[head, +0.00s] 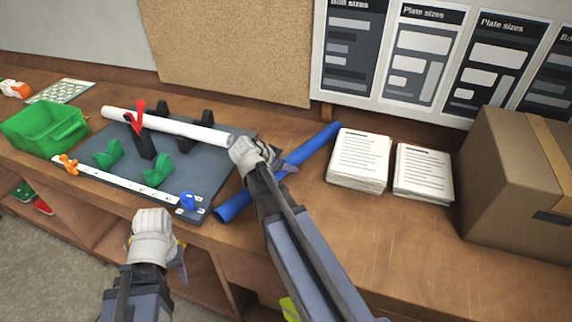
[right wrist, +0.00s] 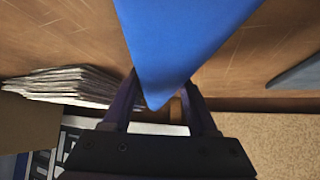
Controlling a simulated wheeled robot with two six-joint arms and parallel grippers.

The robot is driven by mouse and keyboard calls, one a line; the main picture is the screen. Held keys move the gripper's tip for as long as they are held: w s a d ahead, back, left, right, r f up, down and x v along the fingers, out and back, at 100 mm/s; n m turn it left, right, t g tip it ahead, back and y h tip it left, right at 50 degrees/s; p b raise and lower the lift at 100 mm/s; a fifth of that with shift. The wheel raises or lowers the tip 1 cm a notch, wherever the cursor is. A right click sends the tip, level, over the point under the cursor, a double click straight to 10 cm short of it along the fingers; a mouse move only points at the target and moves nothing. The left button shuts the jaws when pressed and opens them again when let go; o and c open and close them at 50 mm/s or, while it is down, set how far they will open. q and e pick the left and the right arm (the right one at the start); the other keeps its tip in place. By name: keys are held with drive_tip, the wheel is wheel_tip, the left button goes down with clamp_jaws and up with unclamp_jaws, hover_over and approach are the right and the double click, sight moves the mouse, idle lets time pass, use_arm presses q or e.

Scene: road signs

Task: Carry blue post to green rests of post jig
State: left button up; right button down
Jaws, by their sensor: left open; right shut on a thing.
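The blue post (head: 318,145) runs diagonally just right of the post jig (head: 215,180), a dark grey board. Its near end shows by the jig's front right corner. My right gripper (head: 252,155) is shut on the post and hides its middle. In the right wrist view the post (right wrist: 185,40) lies between the fingers (right wrist: 160,100). I cannot tell how far it is above the bench. Two green rests (head: 158,171) on the jig are empty. My left gripper (head: 150,225) is open and empty in front of the bench edge; its fingertips are mostly hidden.
A white post (head: 180,127) lies in black rests behind the green ones, beside a red clamp (head: 136,118). A white ruler (head: 115,182) lines the jig's front. A green bin (head: 45,128) stands left. Paper stacks (head: 358,160) and a cardboard box (head: 515,170) stand right.

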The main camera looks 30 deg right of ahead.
wheel_tip(320, 180, up, 17)
drive_tip(key=p, duration=1.6)
drive_tip(key=shift+r+p, duration=0.15)
drive_tip(key=shift+p, duration=0.25)
